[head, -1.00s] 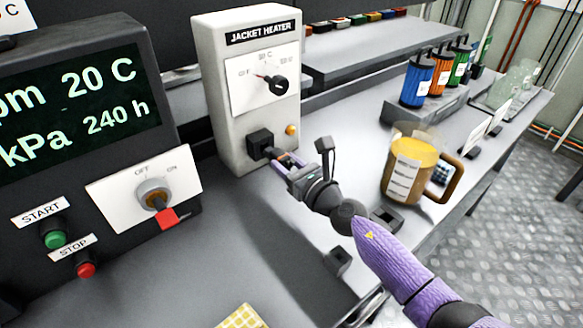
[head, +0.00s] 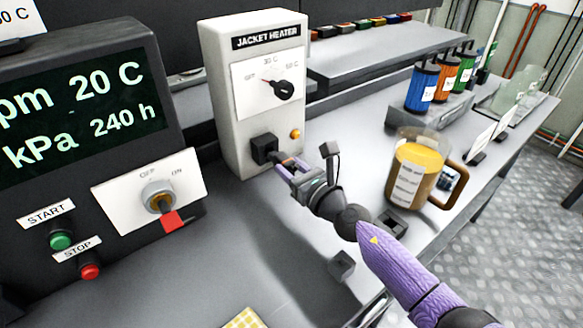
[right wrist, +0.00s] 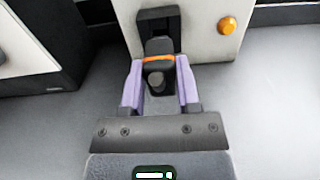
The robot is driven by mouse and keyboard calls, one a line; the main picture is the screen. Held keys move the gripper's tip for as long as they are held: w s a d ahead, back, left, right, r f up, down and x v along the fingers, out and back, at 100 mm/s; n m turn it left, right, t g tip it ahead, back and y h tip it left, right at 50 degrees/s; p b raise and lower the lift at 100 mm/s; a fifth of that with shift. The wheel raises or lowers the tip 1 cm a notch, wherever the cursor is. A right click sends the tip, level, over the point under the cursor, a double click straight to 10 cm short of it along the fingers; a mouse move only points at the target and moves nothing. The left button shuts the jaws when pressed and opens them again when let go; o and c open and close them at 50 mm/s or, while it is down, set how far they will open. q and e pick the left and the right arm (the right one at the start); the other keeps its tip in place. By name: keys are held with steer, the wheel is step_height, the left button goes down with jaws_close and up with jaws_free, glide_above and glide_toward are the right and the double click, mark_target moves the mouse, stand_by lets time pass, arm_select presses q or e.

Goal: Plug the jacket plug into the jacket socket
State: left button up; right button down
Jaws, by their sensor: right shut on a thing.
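The white jacket heater box (head: 222,95) stands on the bench, with the black jacket socket (head: 264,148) low on its front. My right gripper (head: 286,163) is in front of the socket. In the right wrist view my right gripper (right wrist: 159,85) is shut on the jacket plug (right wrist: 160,46), a dark plug with an orange band. The plug's far end meets the socket (right wrist: 158,20) or lies right at it; I cannot tell how deep it sits. My left gripper is not in view.
A jug of amber liquid (head: 408,178) stands right of my right arm. A control panel (head: 90,110) with a knob and START and STOP buttons is at left. Blue, orange and green cylinders (head: 421,88) stand at back right. A small dark block (head: 341,265) lies near the front edge.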

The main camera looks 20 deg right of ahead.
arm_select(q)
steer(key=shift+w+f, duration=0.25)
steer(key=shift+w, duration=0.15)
arm_select(e)
steer(key=shift+w+a, duration=0.15)
steer(key=shift+w, duration=0.35)
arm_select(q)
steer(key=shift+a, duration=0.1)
arm_select(e)
steer(key=shift+w+a, duration=0.1)
steer(key=shift+w, duration=0.15)
arm_select(q)
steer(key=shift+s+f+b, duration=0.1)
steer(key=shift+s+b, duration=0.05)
steer(key=shift+b, duration=0.15)
arm_select(e)
steer(key=shift+w, duration=0.1)
steer(key=shift+w+a, duration=0.15)
steer(key=shift+w, duration=0.1)
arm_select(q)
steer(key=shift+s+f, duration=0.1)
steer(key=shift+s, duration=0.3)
arm_select(e)
steer(key=shift+w, duration=0.1)
steer(key=shift+w, duration=0.15)
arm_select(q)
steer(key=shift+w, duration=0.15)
arm_select(e)
steer(key=shift+a, duration=0.1)
